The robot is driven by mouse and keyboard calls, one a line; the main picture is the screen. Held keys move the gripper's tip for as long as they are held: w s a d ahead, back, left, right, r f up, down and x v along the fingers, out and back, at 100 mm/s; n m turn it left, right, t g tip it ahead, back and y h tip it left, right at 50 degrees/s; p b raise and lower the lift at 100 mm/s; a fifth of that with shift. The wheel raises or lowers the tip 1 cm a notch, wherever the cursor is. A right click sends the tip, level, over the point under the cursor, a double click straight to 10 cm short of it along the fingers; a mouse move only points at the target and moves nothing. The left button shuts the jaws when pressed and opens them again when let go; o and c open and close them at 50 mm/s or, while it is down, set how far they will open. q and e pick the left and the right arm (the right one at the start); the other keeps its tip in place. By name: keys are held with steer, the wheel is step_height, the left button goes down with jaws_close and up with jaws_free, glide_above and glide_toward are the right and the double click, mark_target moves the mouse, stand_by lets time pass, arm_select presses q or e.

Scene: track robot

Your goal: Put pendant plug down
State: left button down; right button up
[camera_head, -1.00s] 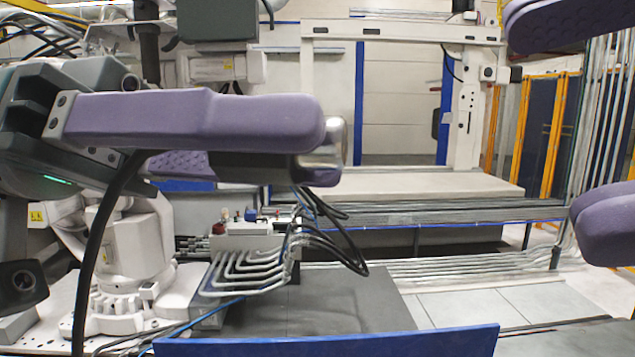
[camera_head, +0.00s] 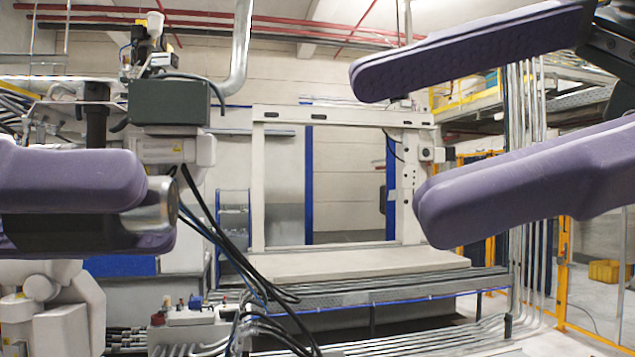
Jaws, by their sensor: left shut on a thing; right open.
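The pendant plug (camera_head: 157,208) is a dark body with a silvery metal end. It lies between the two purple fingers of my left gripper (camera_head: 150,210), at the left edge of the head view. The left gripper is shut on it, and the metal end sticks out near the fingertips. The fingers hide much of the plug. My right gripper (camera_head: 400,145) comes in from the right. Its two purple fingers are wide apart with nothing between them.
Black cables (camera_head: 225,245) hang beyond the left gripper. A valve block (camera_head: 190,325) with pipes sits at the lower left. A white gantry frame (camera_head: 420,190) with a pale bed (camera_head: 360,264) stands behind. Yellow fencing (camera_head: 563,270) is at the right.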

mark_target(170, 200)
steer(key=x, duration=1.2)
jaws_close()
arm_select(q)
steer(key=shift+c, duration=2)
jaws_free()
steer(key=shift+a, duration=0.1)
